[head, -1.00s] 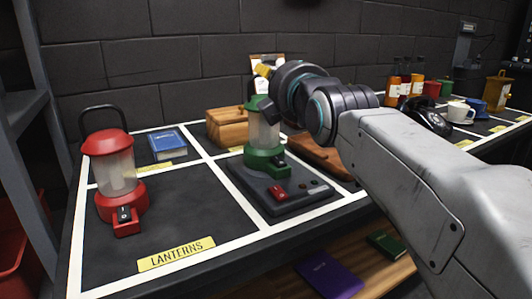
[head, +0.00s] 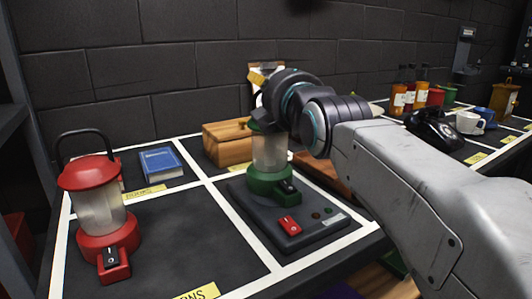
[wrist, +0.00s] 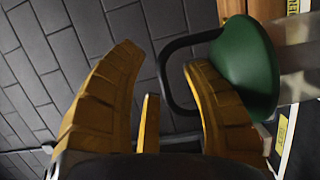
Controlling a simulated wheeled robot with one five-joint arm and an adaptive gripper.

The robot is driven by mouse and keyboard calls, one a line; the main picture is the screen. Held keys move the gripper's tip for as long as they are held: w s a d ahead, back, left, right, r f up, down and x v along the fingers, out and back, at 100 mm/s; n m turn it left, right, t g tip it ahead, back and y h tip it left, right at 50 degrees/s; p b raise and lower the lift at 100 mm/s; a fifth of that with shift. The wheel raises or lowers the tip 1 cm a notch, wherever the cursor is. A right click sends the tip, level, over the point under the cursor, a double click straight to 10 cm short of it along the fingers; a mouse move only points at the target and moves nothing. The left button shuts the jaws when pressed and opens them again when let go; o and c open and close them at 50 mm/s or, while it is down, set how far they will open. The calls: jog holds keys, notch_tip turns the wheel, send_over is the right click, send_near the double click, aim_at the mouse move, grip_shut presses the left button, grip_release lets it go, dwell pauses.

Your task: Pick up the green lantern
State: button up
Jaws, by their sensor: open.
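The green lantern (head: 268,155) stands upright on a dark grey base with a red switch (head: 290,224), in the middle of the table. Its top is partly hidden by my gripper in the head view. In the wrist view its green cap (wrist: 246,66) and dark wire handle (wrist: 170,75) show at the right. My gripper (wrist: 160,65) is open, with yellow fingers. The right finger overlaps the cap's left edge, and part of the handle shows between the fingers. I cannot tell whether the finger touches the cap. Nothing is gripped.
A red lantern (head: 97,212) stands at the left. A blue book (head: 160,162) and a wooden box (head: 227,145) lie behind. A black telephone (head: 435,127), a white cup (head: 468,122) and bottles (head: 410,90) stand at the right. A brick wall (head: 180,60) closes the back.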

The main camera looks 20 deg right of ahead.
jog(key=shift+s, duration=0.1)
jog(key=shift+c, duration=0.2)
grip_shut()
jog(key=shift+r, duration=0.1)
dwell(0.4)
